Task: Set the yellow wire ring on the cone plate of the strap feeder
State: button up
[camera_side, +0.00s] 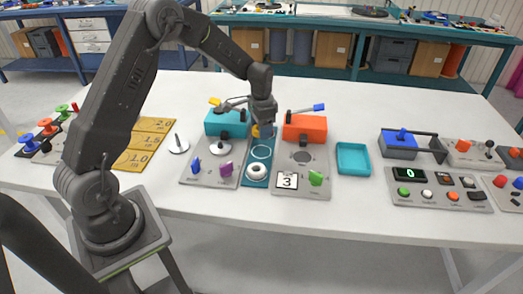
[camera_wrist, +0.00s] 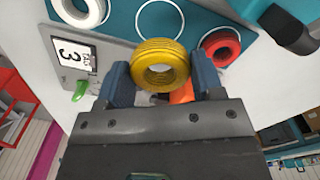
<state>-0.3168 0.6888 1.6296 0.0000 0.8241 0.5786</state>
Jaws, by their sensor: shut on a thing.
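The yellow wire ring (camera_wrist: 160,65) is held between the two blue fingers of my gripper (camera_wrist: 161,72) in the wrist view. In the side view my gripper (camera_side: 263,122) points down above the far part of the teal mat, and the yellow ring (camera_side: 256,131) is partly hidden by it. A pale plate with a cone (camera_side: 217,148) lies on the grey panel with the teal box (camera_side: 227,122), left of my gripper. A separate cone on a white disc (camera_side: 178,145) stands farther left. I cannot tell for sure which belongs to the strap feeder.
The teal mat (camera_side: 255,182) bears a white ring (camera_side: 256,172) and an empty circle outline. A red ring (camera_wrist: 220,45) shows in the wrist view. The orange box (camera_side: 305,128), with a raised lever, stands right of my gripper. A teal tray (camera_side: 353,174) lies farther right.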

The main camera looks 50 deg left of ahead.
jog(key=s+a, duration=0.2)
jog(key=s, duration=0.1)
jog(key=s+a+r, duration=0.1)
jog(key=s+a, duration=0.5)
jog(key=shift+s+a+r, duration=0.15)
jog(key=shift+s+a, duration=0.1)
jog(key=shift+s, duration=0.05)
jog(key=shift+s+a+f, duration=0.1)
jog(key=shift+s+f, duration=0.1)
jog(key=shift+s, duration=0.05)
jog(key=shift+s+f, duration=0.1)
jog(key=shift+f, duration=2)
jog(key=shift+f, duration=0.15)
jog(key=shift+f, duration=0.55)
jog(key=o, duration=1)
jog(key=shift+r, duration=0.1)
